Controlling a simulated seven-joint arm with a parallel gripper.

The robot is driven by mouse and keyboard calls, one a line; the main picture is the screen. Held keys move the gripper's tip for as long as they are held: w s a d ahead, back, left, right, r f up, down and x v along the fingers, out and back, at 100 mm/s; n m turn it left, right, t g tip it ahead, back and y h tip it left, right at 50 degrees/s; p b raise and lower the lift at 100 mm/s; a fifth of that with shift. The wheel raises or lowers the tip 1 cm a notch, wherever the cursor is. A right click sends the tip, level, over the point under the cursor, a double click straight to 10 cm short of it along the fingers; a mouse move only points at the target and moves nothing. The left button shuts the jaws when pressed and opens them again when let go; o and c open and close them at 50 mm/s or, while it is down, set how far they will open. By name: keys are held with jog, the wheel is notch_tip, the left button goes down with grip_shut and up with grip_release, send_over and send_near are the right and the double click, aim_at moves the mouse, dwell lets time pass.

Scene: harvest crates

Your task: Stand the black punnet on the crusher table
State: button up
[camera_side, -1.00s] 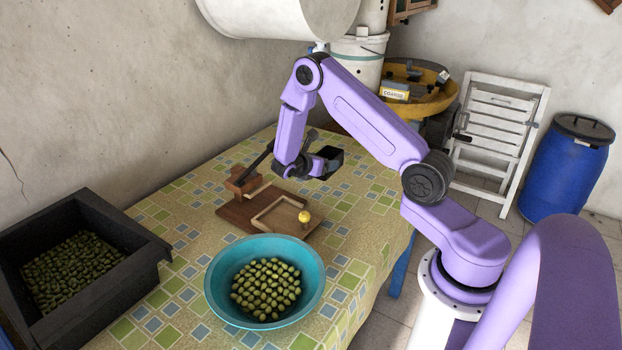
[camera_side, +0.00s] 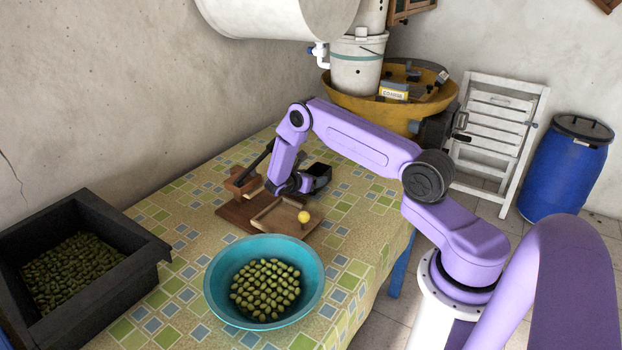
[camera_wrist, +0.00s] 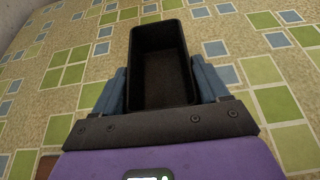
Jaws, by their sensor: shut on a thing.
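The black punnet (camera_side: 320,171) is a small, open-topped rectangular box. It looks empty in the wrist view (camera_wrist: 158,50) and appears upright. My gripper (camera_side: 306,181) is shut on it, with a blue-grey finger on each side in the wrist view (camera_wrist: 161,82). The punnet is low over the crusher table (camera_side: 205,205), which has a green, blue and tan checked cover. It is just behind the wooden crusher board; I cannot tell whether its base touches the table.
The wooden crusher (camera_side: 240,181) with its lever and yellow knob (camera_side: 304,216) stands close to my gripper. A teal bowl (camera_side: 214,290) of olives and a dark crate (camera_side: 110,285) of olives are nearer the camera. The cloth right of the punnet is clear.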

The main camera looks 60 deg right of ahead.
jog(key=shift+f, duration=0.1)
jog(key=o, duration=1)
jog(key=shift+o, duration=0.2)
jog(key=v, duration=0.5)
jog(key=shift+a+r, duration=0.15)
jog(key=shift+r, duration=0.2)
notch_tip(320, 180, up, 6)
jog(key=shift+r, duration=0.2)
